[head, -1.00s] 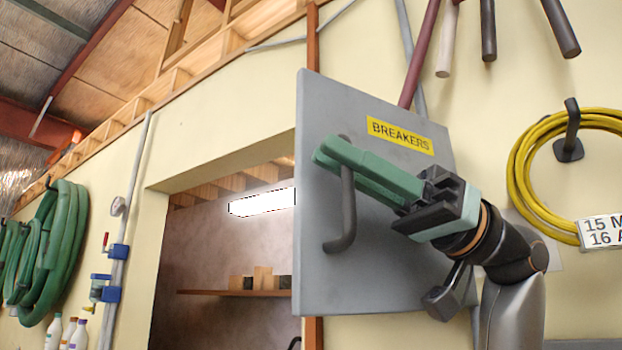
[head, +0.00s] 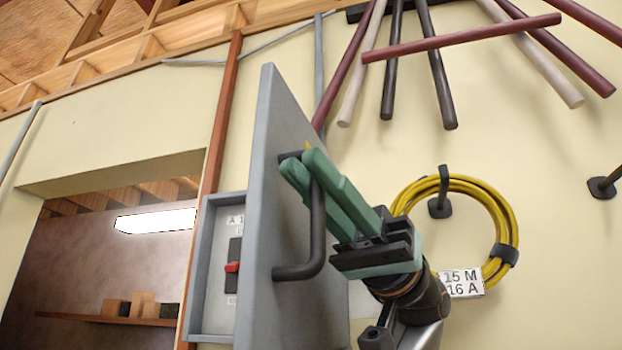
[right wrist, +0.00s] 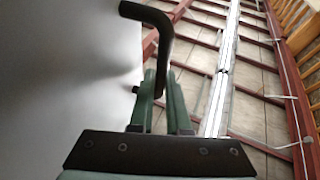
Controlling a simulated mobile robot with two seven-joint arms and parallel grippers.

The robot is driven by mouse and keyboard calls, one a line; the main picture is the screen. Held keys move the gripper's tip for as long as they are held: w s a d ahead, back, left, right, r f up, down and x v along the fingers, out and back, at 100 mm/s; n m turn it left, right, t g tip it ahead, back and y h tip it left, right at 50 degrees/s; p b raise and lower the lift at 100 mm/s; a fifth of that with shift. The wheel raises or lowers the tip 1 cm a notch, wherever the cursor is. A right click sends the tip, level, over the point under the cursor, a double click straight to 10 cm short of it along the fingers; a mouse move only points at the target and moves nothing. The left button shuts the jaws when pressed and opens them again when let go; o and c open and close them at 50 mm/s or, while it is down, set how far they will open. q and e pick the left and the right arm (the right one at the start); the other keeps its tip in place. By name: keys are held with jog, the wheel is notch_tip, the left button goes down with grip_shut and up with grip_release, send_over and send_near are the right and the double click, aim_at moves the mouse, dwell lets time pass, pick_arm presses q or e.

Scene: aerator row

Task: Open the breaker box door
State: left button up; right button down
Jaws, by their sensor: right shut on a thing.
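The grey breaker box door (head: 268,215) stands well open in the head view, swung out from the wall and seen at a steep angle. Its dark bent handle (head: 319,225) is on the door's outer face. My right gripper (head: 305,170) has its green fingers shut around the handle's upright part; the right wrist view also shows the handle (right wrist: 165,45) between the fingers. My left gripper is in neither view.
A coiled yellow cable (head: 510,225) with a white label (head: 461,283) hangs on a wall hook at right. Several handles or poles hang above. A doorway with a lit lamp (head: 156,220) and a shelf (head: 110,318) lies left of the box.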

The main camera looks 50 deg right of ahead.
jog(key=shift+r, duration=0.1)
jog(key=c, duration=1.2)
grip_release()
jog(key=shift+o, duration=0.2)
jog(key=b+v, duration=0.2)
jog(key=v, duration=1)
jog(key=shift+s, duration=0.1)
